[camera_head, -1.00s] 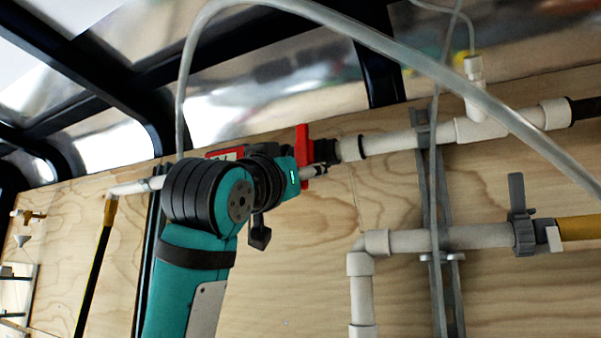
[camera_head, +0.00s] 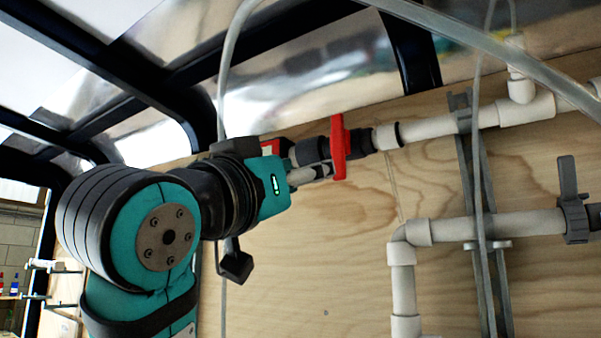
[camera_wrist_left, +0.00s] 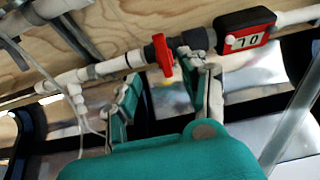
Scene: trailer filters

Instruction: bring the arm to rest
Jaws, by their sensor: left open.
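My left arm comes in from the lower left in the head view, and its left gripper (camera_head: 308,174) points right beside the red valve handle (camera_head: 339,147). The handle stands crosswise to the white pipe (camera_head: 430,128). In the left wrist view my left gripper (camera_wrist_left: 165,92) is open with its fingers apart and nothing between them. The red valve handle (camera_wrist_left: 163,55) shows just beyond the fingers there. I cannot tell whether a finger touches the handle. My right gripper is in neither view.
A red meter with a display (camera_wrist_left: 246,30) sits on the pipe near the gripper. A lower pipe with a grey valve (camera_head: 572,200) runs at the right. A clear hose (camera_head: 480,45) arches across the top. Bare plywood (camera_head: 320,250) lies below the gripper.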

